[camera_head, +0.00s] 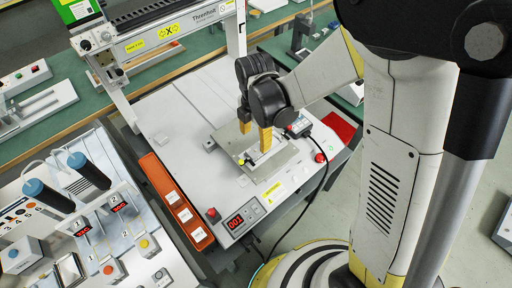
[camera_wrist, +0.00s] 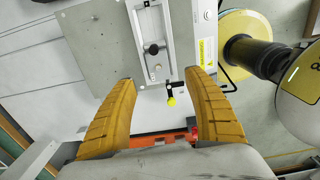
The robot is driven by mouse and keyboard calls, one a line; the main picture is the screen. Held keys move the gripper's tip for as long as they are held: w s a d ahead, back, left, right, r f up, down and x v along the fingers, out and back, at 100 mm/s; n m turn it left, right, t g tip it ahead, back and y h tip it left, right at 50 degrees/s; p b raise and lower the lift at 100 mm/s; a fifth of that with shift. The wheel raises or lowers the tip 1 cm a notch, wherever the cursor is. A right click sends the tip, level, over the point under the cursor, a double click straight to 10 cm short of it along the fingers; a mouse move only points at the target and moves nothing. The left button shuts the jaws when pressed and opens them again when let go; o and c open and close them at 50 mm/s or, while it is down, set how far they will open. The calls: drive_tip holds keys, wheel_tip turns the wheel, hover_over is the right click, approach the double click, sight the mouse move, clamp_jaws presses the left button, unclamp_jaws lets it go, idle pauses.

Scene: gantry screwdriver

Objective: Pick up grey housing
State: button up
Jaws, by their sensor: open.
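My gripper (camera_head: 255,138) is open above the metal plate (camera_head: 280,160) on the gantry machine's white table, with its two yellow fingers apart. In the wrist view the fingertips (camera_wrist: 164,76) lie on either side of the near end of a light grey fixture (camera_wrist: 148,20) on the plate (camera_wrist: 95,40). A dark knob (camera_wrist: 154,48) sits in the fixture, and a yellow-tipped clamp handle (camera_wrist: 171,101) shows between the fingers. Nothing is held. I cannot tell for sure which grey part is the housing; the fingers partly hide the fixture in the head view.
An orange tray (camera_head: 155,172) with white-labelled compartments runs along the table's left side. A red counter display (camera_head: 235,221) is at the front edge. A gantry post (camera_head: 236,30) stands behind. A dark cable (camera_head: 321,190) hangs at the right. The white table left of the plate is mostly clear.

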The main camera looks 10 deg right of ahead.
sight(256, 150)
drive_tip(key=f+b, duration=0.2)
drive_tip(key=f, duration=0.2)
drive_tip(key=f+b, duration=0.1)
drive_tip(key=f, duration=0.2)
drive_tip(key=shift+w+f+b, duration=0.2)
drive_tip(key=shift+f+b, duration=0.15)
drive_tip(key=shift+f, duration=0.05)
drive_tip(key=shift+r, duration=0.1)
clamp_jaws()
